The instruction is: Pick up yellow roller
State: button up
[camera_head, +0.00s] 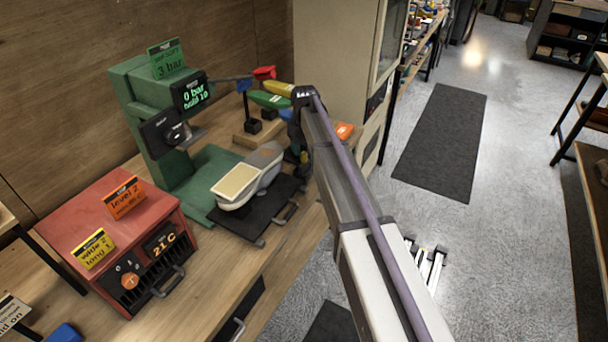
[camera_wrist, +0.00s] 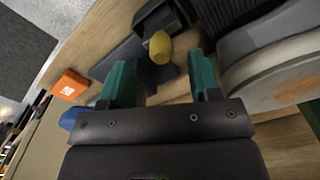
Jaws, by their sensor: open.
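The yellow roller (camera_wrist: 160,47) shows in the wrist view as a short rounded yellow end beside a dark block-like holder, just beyond the gap between my fingertips. In the head view, a small yellow patch (camera_head: 303,157) shows beside my arm's end and seems to be the same thing; the arm hides most of it. My gripper (camera_wrist: 162,83) has two green fingers spread apart with nothing held between them. The roller lies ahead of the fingers, apart from them as far as I can tell.
A sneaker (camera_head: 250,180) on a dark tray stands close beside the gripper, also at right in the wrist view (camera_wrist: 275,75). An orange box (camera_wrist: 68,84) lies at left. A green press (camera_head: 135,120) and red heater (camera_head: 120,235) occupy the bench. Coloured tools stand behind.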

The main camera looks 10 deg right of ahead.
aim_at(304, 153)
notch_tip(304, 153, down, 5)
jog(key=b, duration=0.3)
jog(key=shift+r, duration=0.4)
jog(key=c, duration=1)
